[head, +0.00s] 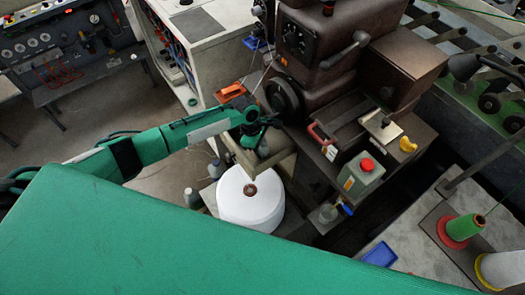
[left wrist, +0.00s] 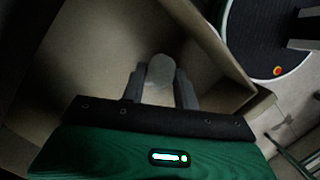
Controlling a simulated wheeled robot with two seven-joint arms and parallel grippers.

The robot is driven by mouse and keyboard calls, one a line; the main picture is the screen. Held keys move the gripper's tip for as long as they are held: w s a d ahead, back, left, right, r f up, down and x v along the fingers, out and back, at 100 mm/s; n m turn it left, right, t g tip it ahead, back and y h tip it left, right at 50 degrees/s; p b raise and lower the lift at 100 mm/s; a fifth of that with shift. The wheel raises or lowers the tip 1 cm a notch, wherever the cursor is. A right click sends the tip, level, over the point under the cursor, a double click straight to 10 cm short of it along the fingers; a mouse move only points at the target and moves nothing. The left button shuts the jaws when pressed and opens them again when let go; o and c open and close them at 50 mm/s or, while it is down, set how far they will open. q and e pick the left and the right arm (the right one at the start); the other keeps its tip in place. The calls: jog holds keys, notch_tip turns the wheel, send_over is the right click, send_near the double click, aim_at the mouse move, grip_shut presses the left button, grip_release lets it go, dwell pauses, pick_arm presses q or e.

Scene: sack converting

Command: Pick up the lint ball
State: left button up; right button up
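The lint ball is a pale grey, fuzzy lump (left wrist: 161,72) in the left wrist view. It sits between the two grey fingertips of my left gripper (left wrist: 160,86), which are close on both of its sides and look shut on it. Behind it is the dim inside of a tan open box (left wrist: 95,50). In the head view my left gripper (head: 262,138) is low over a tan box (head: 281,171) beside the brown machine, and the lint ball is hidden there. My right gripper is in neither view.
A large white roll (head: 237,207) stands just in front of the box. The brown machine (head: 345,105) rises close on the right, with a green can (head: 360,178) on its ledge. A green surface (head: 150,235) fills the lower left.

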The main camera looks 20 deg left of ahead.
pick_arm(q)
jog(key=shift+r, duration=0.15)
jog(key=shift+c, duration=0.3)
jog(key=shift+r, duration=0.25)
jog(key=shift+s+r+b, duration=0.15)
jog(key=shift+s+b, duration=0.1)
jog(key=shift+b, duration=0.05)
jog(key=s, duration=0.3)
jog(key=shift+s+d, duration=0.35)
jog(key=shift+d, duration=0.05)
notch_tip(320, 180, up, 14)
jog(key=b, duration=0.1)
jog(key=shift+w, duration=0.15)
